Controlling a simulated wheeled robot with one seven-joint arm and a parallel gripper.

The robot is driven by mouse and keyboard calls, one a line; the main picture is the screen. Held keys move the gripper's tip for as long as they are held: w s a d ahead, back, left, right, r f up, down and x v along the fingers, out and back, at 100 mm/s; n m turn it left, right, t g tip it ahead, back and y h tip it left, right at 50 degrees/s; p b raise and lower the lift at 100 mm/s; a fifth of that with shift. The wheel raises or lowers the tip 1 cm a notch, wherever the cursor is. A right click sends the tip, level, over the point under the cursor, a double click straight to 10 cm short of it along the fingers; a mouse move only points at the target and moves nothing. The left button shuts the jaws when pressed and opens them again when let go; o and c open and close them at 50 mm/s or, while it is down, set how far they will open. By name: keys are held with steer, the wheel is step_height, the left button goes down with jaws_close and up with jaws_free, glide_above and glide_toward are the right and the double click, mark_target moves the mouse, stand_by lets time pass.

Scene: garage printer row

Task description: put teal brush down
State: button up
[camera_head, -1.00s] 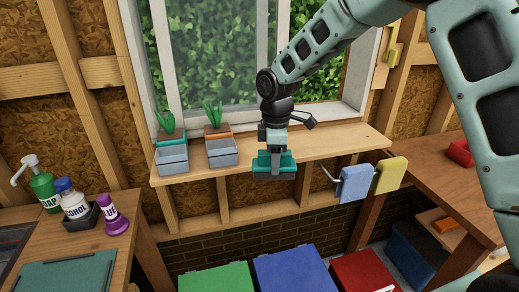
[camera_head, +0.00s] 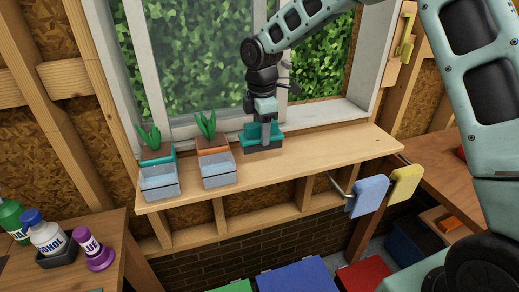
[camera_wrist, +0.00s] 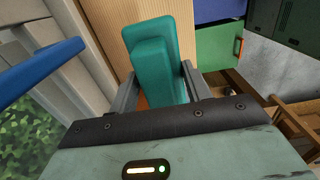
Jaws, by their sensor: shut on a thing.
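The teal brush (camera_head: 250,133) is at the back of the wooden shelf (camera_head: 320,153) under the window, right of the potted plants. It also shows in the wrist view (camera_wrist: 153,58) as a teal block between two grey fingers. My gripper (camera_head: 264,133) points down and is shut on the brush from above. The brush's dark underside is at or just above the shelf top; I cannot tell whether it touches. The fingertips are partly hidden by the brush in the wrist view (camera_wrist: 158,85).
Two potted plants (camera_head: 149,140) (camera_head: 207,127) stand left of the brush, with grey bins (camera_head: 160,181) (camera_head: 218,170) before them. Blue and yellow cloths (camera_head: 368,195) (camera_head: 404,187) hang off the shelf's front. The shelf's right part is clear. Bottles (camera_head: 47,235) stand on the lower left bench.

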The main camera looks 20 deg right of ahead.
mark_target(261, 150)
steer(key=shift+f+p, duration=0.75)
steer(key=shift+f, duration=2.5)
steer(key=o, duration=1.1)
steer(key=shift+f, duration=0.1)
